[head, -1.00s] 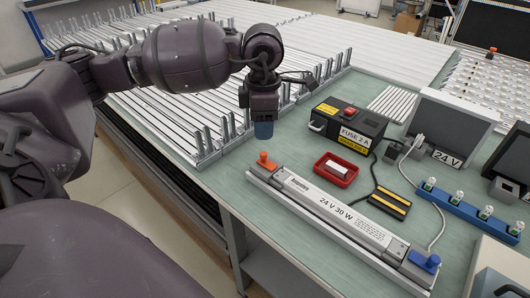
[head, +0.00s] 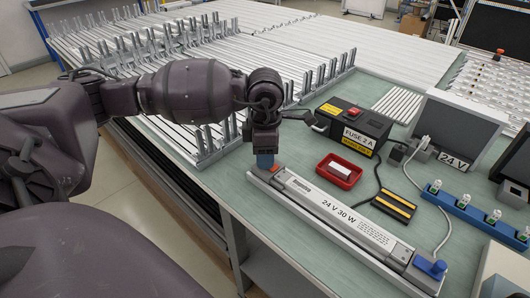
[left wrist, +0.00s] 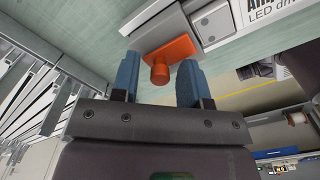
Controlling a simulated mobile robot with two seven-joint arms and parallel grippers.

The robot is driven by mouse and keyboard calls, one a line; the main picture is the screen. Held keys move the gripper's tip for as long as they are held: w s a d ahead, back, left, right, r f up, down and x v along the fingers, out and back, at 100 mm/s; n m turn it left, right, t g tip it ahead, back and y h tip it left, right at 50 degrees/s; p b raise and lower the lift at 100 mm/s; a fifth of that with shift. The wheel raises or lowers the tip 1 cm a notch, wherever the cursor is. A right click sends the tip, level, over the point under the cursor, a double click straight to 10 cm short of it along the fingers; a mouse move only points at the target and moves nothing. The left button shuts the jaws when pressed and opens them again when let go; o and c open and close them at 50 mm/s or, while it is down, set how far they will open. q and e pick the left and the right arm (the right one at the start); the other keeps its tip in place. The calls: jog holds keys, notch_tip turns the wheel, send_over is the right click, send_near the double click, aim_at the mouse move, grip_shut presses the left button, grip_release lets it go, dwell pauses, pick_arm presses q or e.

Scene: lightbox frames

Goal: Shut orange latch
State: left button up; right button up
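A blue latch (head: 430,267) sits at the bar's other end. My right gripper is not in view.
A red tray (head: 338,182) with a white piece and a black FUSE 2 A box (head: 350,128) stand behind the bar. Racks of metal strips (head: 200,150) lie to the left. A blue terminal strip (head: 470,212) lies to the right. The bench's front edge runs close beside the bar.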

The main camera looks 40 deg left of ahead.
aim_at(275, 168)
pick_arm(q)
grip_shut()
jog(key=shift+d, duration=0.1)
jog(key=shift+s+d, duration=0.15)
jog(key=shift+d, duration=1.15)
jog(key=shift+c, duration=0.9)
grip_release()
jog(key=shift+o, duration=1.4)
jog(key=shift+d, duration=0.15)
